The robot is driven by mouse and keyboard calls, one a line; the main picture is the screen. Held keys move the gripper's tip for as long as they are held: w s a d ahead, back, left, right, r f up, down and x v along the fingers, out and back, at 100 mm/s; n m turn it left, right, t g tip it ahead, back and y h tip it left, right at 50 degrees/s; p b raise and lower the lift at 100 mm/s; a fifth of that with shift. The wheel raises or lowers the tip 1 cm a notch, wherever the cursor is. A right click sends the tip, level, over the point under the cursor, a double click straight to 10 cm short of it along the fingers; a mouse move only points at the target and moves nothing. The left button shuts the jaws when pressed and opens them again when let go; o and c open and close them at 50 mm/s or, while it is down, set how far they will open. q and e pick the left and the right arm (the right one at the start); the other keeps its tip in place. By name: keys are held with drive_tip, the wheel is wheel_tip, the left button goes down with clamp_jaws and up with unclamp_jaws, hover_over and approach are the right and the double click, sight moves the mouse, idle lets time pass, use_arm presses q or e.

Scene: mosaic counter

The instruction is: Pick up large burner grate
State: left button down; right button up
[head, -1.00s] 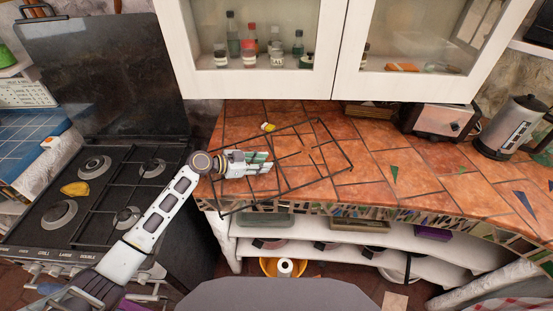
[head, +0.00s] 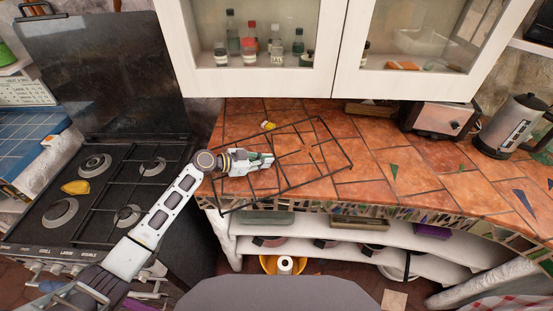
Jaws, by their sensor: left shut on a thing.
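The large burner grate (head: 318,178) is a thin black rectangular wire frame with cross bars. It shows over the left part of the tiled counter, its near left corner reaching past the counter's front edge. My left gripper (head: 268,160) is at the grate's left part, shut on it; the fingers hide the bar they hold. I cannot tell whether the grate touches the counter or hangs just above it. My right gripper is not in view.
The stove (head: 110,205) at the left has an open lid, a second grate (head: 112,187) and a yellow object (head: 75,187). A small yellow-and-white item (head: 268,126) lies by the grate. A toaster (head: 438,118) and kettle (head: 511,125) stand right. White cabinets (head: 345,50) hang above.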

use_arm(q)
drive_tip(key=shift+r, duration=0.15)
idle(0.3)
drive_tip(key=shift+w+r, duration=0.1)
drive_tip(key=shift+r, duration=0.35)
wheel_tip(320, 180, up, 9)
drive_tip(key=b, duration=0.1)
idle(1.0)
